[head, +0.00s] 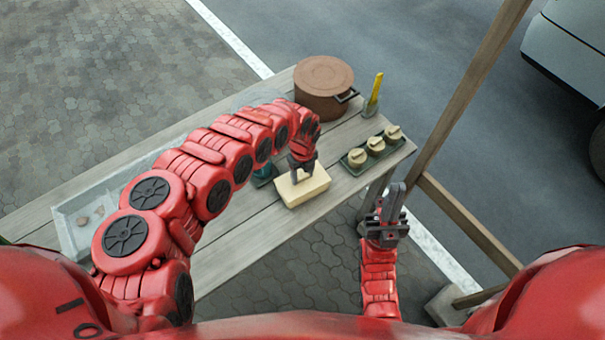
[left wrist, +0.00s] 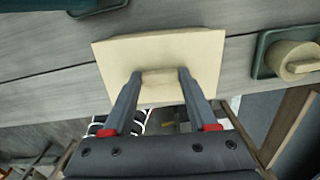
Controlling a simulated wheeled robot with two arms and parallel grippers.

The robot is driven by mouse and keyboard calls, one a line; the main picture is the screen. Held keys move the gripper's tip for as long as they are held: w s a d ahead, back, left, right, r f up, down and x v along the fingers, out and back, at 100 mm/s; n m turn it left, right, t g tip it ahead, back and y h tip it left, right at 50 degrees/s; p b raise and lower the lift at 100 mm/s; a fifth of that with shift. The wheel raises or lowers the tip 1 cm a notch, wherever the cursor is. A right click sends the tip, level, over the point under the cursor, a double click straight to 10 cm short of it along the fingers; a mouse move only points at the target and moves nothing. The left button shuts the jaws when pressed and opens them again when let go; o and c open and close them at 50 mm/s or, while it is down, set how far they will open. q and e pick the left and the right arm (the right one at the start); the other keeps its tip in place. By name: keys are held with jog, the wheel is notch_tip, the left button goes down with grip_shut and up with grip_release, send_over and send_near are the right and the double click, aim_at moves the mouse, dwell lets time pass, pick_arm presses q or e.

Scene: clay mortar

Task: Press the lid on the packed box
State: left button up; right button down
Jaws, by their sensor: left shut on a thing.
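The cream lid (head: 311,190) is a flat rectangular slab at the table's front edge in the head view. In the left wrist view the lid (left wrist: 205,52) fills the middle, with a small raised handle (left wrist: 159,88) on top. My left gripper (head: 302,176) comes down on the lid from above, and its fingers (left wrist: 158,76) are shut on the handle. No separate box shows clearly; whatever is under the lid is hidden, so I cannot tell how the lid sits. My right gripper (head: 385,212) is off the table's front right, away from the lid; its jaw gap is unclear.
A green tray (head: 357,170) with three round cream pots (head: 375,146) is to the lid's right. A brown lidded pot (head: 318,98) and a yellow-handled tool (head: 375,88) stand behind. A shallow grey tray (head: 68,222) is at left. A wooden post (head: 462,95) rises at right.

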pick_arm(q)
jog(key=shift+f+b, duration=0.25)
jog(key=shift+b, duration=0.05)
dwell(0.6)
jog(key=o, duration=1.5)
jog(key=shift+r+p, duration=2.2)
jog(key=shift+r, duration=0.85)
jog(key=shift+c, duration=0.3)
grip_shut()
